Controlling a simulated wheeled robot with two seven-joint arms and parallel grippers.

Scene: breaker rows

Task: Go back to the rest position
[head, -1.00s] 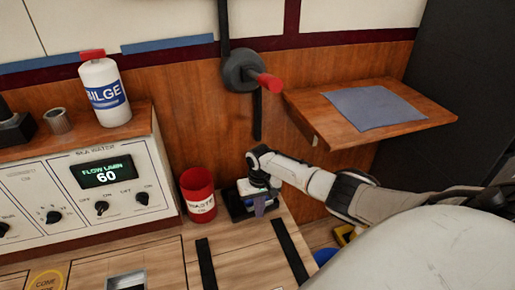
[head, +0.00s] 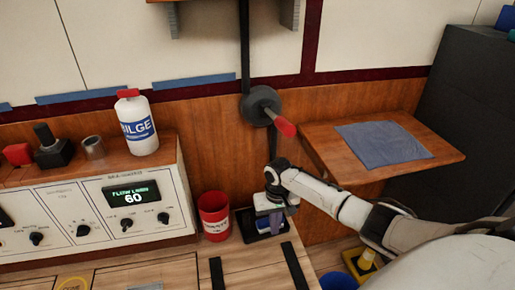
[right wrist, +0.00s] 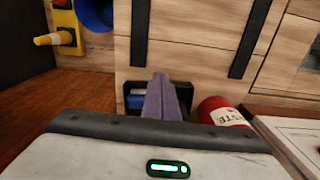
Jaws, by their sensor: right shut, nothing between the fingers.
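My right gripper (head: 272,226) points down over a small black tray (head: 250,232) on the wooden counter, beside the red waste cup. Its purple-grey fingers are together with nothing between them. They also show in the right wrist view (right wrist: 162,98), in front of the dark tray (right wrist: 132,92), which holds a small blue-and-white item (right wrist: 139,97). I cannot tell whether the fingers touch that item. My right arm reaches in from the lower right. My left gripper is in neither view.
The red waste cup (head: 214,215) stands just left of the gripper. A red-tipped lever (head: 284,127) sticks out of the wall above. A wooden shelf with a blue cloth (head: 383,146) is at right. The control panel (head: 95,215) with a bilge bottle (head: 138,128) is at left.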

